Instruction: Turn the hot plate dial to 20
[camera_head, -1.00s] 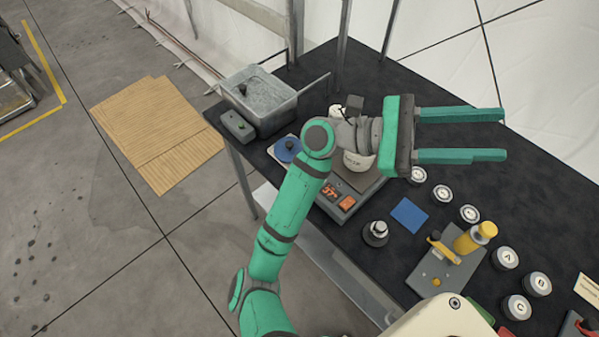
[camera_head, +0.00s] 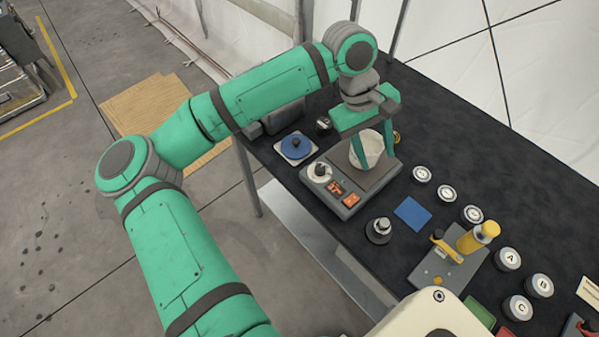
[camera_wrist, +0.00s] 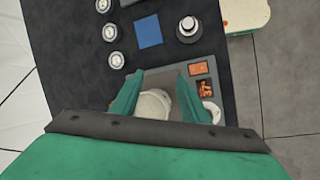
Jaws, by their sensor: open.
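The grey hot plate (camera_head: 337,200) stands on the black table with orange displays on its front; one appears to read 37 in the wrist view (camera_wrist: 206,89). A white cup-like vessel (camera_head: 366,152) sits on the plate. My gripper (camera_head: 376,156) points down over the plate, open, with a finger on either side of the vessel in the picture. Whether the fingers touch it I cannot tell. The dial lies apart from the fingers.
A blue round-topped device (camera_head: 296,146) stands left of the hot plate. A dark knob-topped object (camera_head: 379,230), a blue square (camera_head: 413,213), several round lidded jars (camera_head: 422,174) and a grey-yellow device (camera_head: 447,265) stand to the right.

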